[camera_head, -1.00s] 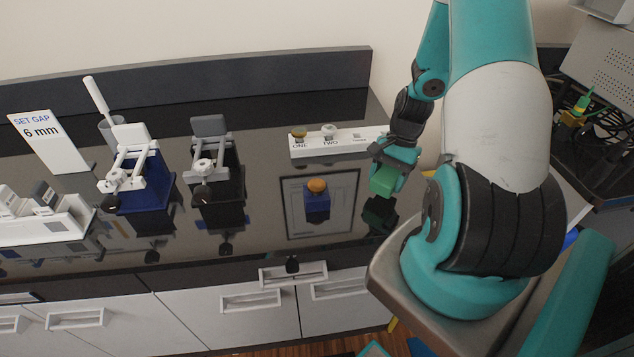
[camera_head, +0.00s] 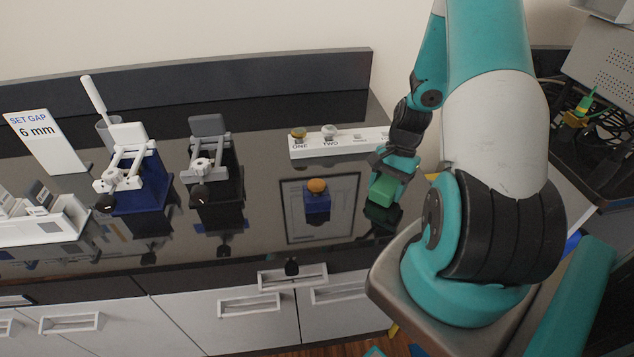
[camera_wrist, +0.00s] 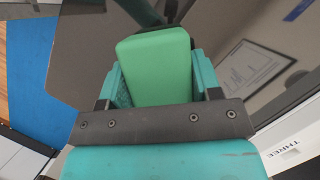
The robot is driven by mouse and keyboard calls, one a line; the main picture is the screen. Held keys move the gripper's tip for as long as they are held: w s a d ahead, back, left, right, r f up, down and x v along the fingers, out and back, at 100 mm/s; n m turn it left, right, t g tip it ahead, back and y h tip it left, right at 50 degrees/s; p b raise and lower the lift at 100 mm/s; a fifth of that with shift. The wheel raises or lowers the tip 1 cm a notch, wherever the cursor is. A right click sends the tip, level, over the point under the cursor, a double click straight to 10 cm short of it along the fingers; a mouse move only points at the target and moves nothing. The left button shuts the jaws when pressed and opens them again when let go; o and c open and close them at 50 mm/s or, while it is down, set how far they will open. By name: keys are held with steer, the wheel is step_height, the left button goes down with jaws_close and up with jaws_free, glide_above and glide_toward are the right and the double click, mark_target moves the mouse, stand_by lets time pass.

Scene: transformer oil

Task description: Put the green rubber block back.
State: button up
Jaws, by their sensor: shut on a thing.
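My gripper (camera_head: 388,182) is shut on the green rubber block (camera_head: 383,190), above the right end of the black worktop. The block also shows in the wrist view (camera_wrist: 156,68), held between the two teal fingers of my gripper (camera_wrist: 158,75). The block's reflection shows just below it on the glossy top, so it is close to the surface; I cannot tell if it touches. A white rack (camera_head: 345,149) labelled ONE, TWO and a third place stands behind and left of the gripper. Knobbed pieces sit at ONE and TWO; the third place shows no piece.
A blue block with an orange knob (camera_head: 317,200) stands on a framed mat (camera_head: 343,222). A blue-based fixture (camera_head: 136,190) and a black-based fixture (camera_head: 214,175) stand left, near a "SET GAP 6 mm" sign (camera_head: 45,143). Worktop between mat and rack is clear.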

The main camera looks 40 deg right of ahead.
steer(key=shift+f+b, duration=0.3)
steer(key=shift+f, duration=0.15)
steer(key=shift+s+a+f, duration=0.1)
steer(key=shift+s+f, duration=0.05)
steer(key=shift+f, duration=0.2)
steer(key=o, duration=1)
steer(key=shift+f+b, duration=0.15)
steer(key=shift+b, duration=0.2)
steer(key=shift+a, duration=0.1)
steer(key=shift+d+r, duration=0.25)
steer(key=shift+r, duration=0.1)
steer(key=v, duration=0.6)
steer(key=b+v, duration=0.1)
steer(key=v, duration=1.1)
steer(key=shift+a+r+b, duration=0.2)
steer(key=shift+a+b, duration=0.1)
steer(key=shift+b, duration=0.1)
